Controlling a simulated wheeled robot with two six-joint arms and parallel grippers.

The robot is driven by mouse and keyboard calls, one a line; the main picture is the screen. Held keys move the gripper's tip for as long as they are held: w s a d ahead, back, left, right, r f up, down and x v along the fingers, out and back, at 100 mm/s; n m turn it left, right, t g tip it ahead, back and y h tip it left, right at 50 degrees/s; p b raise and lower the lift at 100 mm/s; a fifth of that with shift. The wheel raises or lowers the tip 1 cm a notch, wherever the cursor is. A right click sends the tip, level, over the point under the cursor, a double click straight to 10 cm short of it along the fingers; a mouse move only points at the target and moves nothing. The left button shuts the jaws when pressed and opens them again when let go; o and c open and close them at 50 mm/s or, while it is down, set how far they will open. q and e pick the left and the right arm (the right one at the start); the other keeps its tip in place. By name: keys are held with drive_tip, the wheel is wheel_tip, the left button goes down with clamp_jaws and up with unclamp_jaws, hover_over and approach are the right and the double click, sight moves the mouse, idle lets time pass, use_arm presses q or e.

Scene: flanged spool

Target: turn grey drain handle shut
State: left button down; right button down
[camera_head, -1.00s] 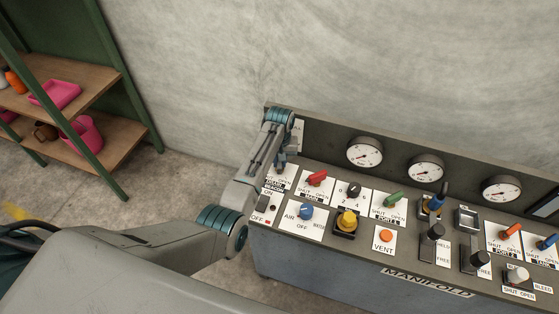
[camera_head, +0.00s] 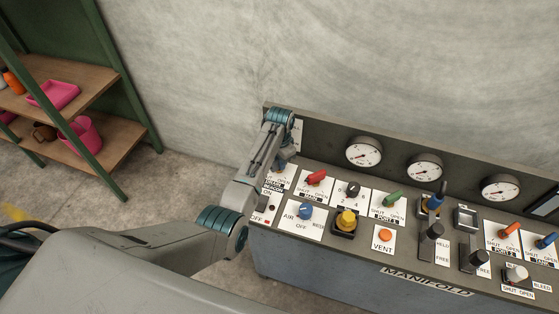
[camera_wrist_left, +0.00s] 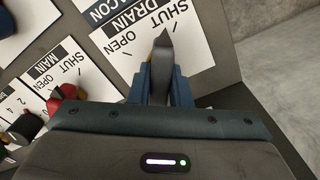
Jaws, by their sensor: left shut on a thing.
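The grey drain handle (camera_wrist_left: 163,46) shows in the left wrist view, its pointed end sticking out past my fingers beside the white DRAIN label (camera_wrist_left: 137,30). My left gripper (camera_wrist_left: 164,82) is shut on this handle, with one blue finger on each side. In the head view my left gripper (camera_head: 281,162) is over the panel's left back corner, and my wrist hides the handle there. My right gripper is in neither view.
The MANIFOLD panel (camera_head: 330,250) carries a red handle (camera_head: 316,177), a blue AIR knob (camera_head: 306,212), a yellow knob (camera_head: 346,220) and a green handle (camera_head: 392,200) close by. Gauges (camera_head: 364,152) line its back. A shelf (camera_head: 100,140) stands at far left.

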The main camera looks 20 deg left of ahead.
use_arm(q)
drive_tip(key=shift+m, duration=1.1)
drive_tip(key=c, duration=1.3)
unclamp_jaws()
drive_tip(key=shift+c, duration=0.2)
drive_tip(key=shift+r, duration=0.15)
wheel_tip(320, 180, up, 10)
drive_tip(key=b, duration=0.3)
drive_tip(key=shift+d+f, duration=0.1)
drive_tip(key=shift+f, duration=0.15)
drive_tip(key=shift+r, duration=0.55)
drive_tip(key=shift+s+f, duration=0.1)
